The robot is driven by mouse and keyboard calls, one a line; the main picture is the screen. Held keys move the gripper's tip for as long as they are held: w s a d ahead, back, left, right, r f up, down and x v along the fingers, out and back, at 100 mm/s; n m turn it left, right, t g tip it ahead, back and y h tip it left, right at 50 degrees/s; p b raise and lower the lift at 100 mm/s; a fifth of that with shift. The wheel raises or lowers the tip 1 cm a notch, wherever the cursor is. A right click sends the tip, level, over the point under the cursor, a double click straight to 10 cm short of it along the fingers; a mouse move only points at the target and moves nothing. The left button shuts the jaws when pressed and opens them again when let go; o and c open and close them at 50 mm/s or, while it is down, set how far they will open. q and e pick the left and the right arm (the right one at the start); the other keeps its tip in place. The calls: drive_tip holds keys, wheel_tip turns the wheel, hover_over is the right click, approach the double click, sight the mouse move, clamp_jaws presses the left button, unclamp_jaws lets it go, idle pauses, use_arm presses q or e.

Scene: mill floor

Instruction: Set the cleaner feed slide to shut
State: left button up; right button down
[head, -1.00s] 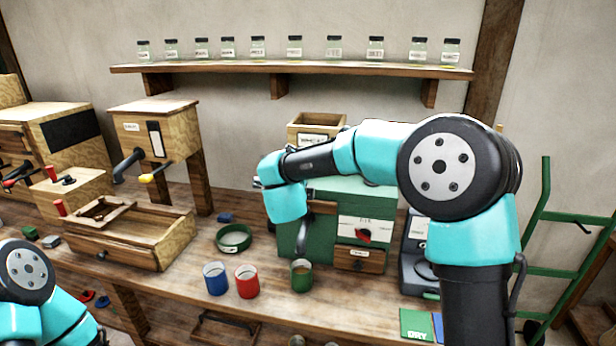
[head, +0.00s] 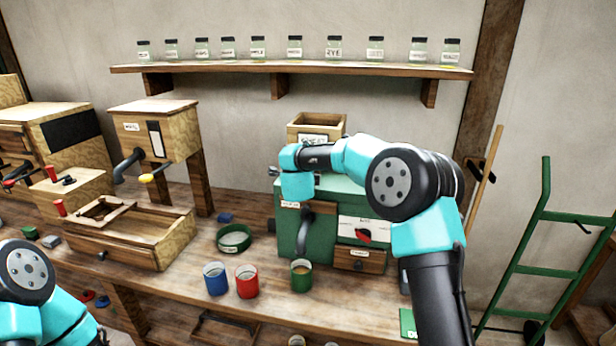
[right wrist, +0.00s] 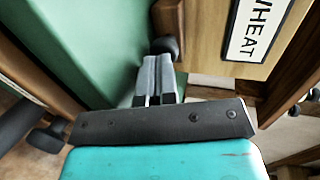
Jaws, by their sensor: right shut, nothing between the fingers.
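The green machine (head: 345,190) stands on the bench in the head view, with a wooden hopper (head: 318,128) labelled WHEAT on it. In the right wrist view, the hopper's wall (right wrist: 215,25) is at the right and the green body (right wrist: 85,35) at the left. A black knob (right wrist: 166,46) sits between them; I cannot tell for certain that it belongs to the cleaner feed slide. My right gripper (right wrist: 158,62) is shut and empty, its fingertips at or just short of this knob; contact is unclear. My left gripper is out of view.
The machine's front has a red dial (head: 363,235), a dark spout and a small drawer (head: 358,260). Blue (head: 215,279), red (head: 247,281) and green (head: 301,276) cups stand in front. A shelf of jars (head: 290,68) hangs above.

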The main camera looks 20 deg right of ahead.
drive_tip(key=shift+w+d, duration=0.1)
drive_tip(key=shift+w, duration=0.1)
drive_tip(key=shift+w+d, duration=0.1)
drive_tip(key=shift+w, duration=0.15)
drive_tip(key=shift+w+d+r, duration=0.2)
drive_tip(key=shift+w+d, duration=0.15)
drive_tip(key=shift+d, duration=0.15)
drive_tip(key=shift+a, duration=0.2)
drive_tip(key=shift+s+a, duration=0.4)
drive_tip(key=shift+s, duration=0.05)
drive_tip(key=v, duration=0.7)
drive_tip(key=shift+s+a, duration=0.15)
drive_tip(key=shift+s, duration=0.15)
